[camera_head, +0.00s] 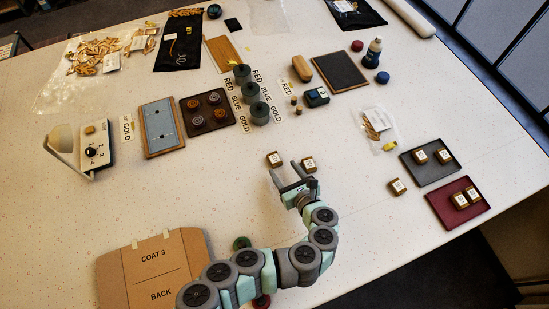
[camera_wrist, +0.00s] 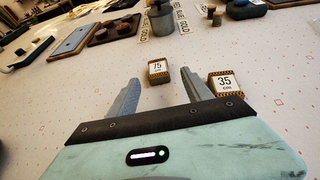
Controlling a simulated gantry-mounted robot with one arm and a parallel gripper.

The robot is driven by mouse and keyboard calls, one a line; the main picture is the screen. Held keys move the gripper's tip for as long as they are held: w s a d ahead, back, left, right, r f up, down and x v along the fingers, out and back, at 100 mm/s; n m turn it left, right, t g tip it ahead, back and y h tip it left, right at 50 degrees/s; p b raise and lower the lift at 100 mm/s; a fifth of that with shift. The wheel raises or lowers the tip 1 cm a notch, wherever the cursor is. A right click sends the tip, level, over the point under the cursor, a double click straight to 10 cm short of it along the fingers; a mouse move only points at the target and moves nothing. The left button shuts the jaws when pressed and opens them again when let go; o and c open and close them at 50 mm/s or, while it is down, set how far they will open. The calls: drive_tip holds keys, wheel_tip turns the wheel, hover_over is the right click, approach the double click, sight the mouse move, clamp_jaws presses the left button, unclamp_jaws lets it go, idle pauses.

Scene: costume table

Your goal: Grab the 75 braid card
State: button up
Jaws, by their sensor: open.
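The 75 braid card (camera_wrist: 158,70) is a small brown block with a white label reading 75. In the wrist view it stands just beyond my open fingers, in line with the gap between them. In the head view it is the left (camera_head: 274,159) of two small blocks ahead of my gripper (camera_head: 286,169). My gripper also shows in the wrist view (camera_wrist: 158,80), open and empty. A similar block labelled 35 (camera_wrist: 225,84) stands just right of my right finger; it also shows in the head view (camera_head: 309,164).
Another small block (camera_head: 397,186) stands alone to the right. A grey tray (camera_head: 433,175) and a maroon tray (camera_head: 445,212) hold two similar blocks each. Grey-green cylinders (camera_head: 260,112) and a brown tray (camera_head: 218,100) stand farther back. A cardboard piece (camera_head: 152,270) lies front left.

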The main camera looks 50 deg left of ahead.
sight(276, 160)
drive_tip(key=x, duration=0.4)
drive_tip(key=shift+s+a+p, duration=0.2)
drive_tip(key=shift+a+p, duration=0.1)
drive_tip(key=shift+p, duration=0.1)
drive_tip(key=shift+w+a+f, duration=0.25)
drive_tip(key=shift+a, duration=0.15)
clamp_jaws()
